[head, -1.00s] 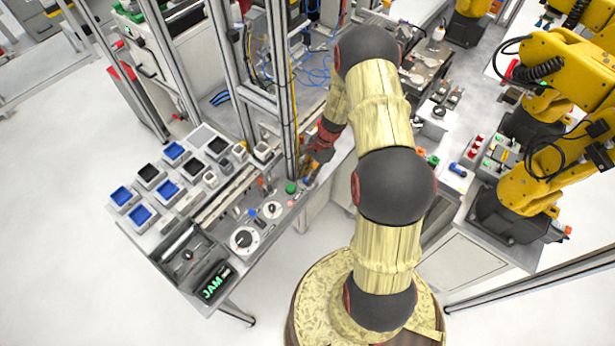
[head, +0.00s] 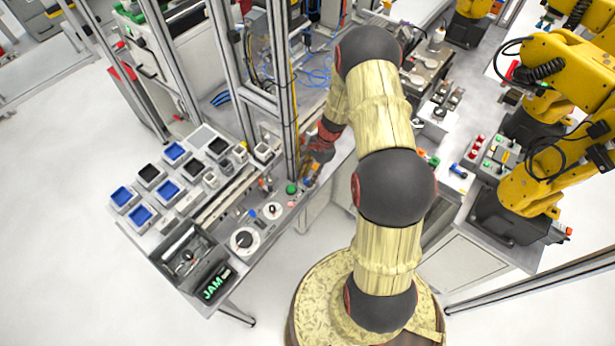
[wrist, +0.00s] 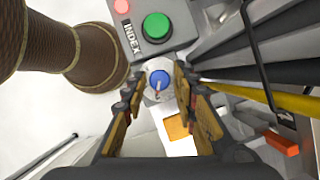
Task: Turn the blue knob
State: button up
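The blue knob (wrist: 160,79) shows in the wrist view, on a light round base just below the grey panel with the green button. My gripper (wrist: 158,83) is open, with one finger to the left of the knob and one to the right. The knob appears between the fingertips, with a gap visible on each side. I cannot tell how far above the knob the fingertips are. In the head view my gripper (head: 313,172) is low over the right edge of the workbench, beside the green button.
A yellow hose (wrist: 270,100) and metal rails (wrist: 235,62) run close on the right. A metal post (head: 287,110) stands close to my gripper in the head view.

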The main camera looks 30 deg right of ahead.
jog(key=v, duration=1.1)
jog(key=shift+d+r, duration=0.2)
jog(key=shift+r, duration=0.15)
